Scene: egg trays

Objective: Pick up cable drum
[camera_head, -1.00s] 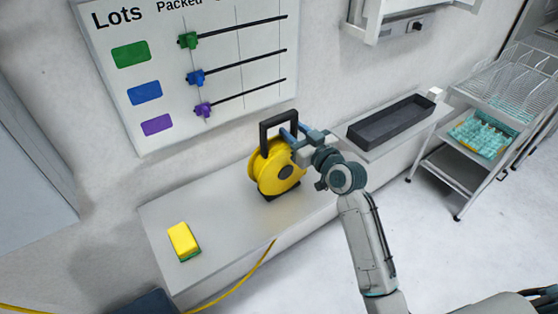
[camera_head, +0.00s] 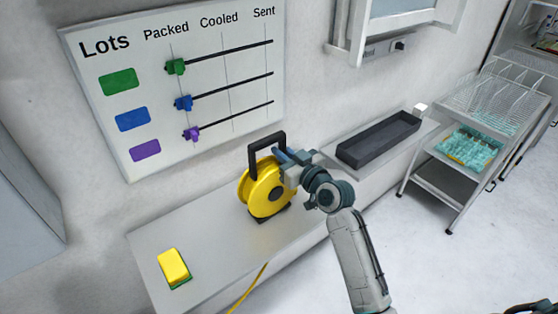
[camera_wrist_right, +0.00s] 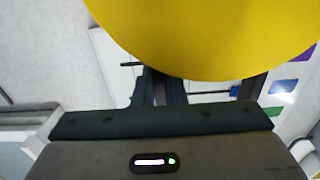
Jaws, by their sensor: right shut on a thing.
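The yellow cable drum (camera_head: 262,190) with a black handle and dark foot stands upright on the pale bench in the head view. My right gripper (camera_head: 283,154) is at the upper right of the drum, shut on its black handle (camera_head: 265,148). In the right wrist view the yellow drum disc (camera_wrist_right: 200,35) fills the top, just beyond the gripper (camera_wrist_right: 165,85). The disc and the gripper body hide most of the grip. From these views I cannot tell whether the foot touches the bench. My left gripper is not in view.
A yellow and green sponge (camera_head: 174,267) lies on the bench (camera_head: 215,245) at left. A dark empty tray (camera_head: 378,140) is at right. A wire rack cart (camera_head: 450,185) stands further right. A yellow cable (camera_head: 248,289) hangs over the bench front. A lots board (camera_head: 225,110) is on the wall.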

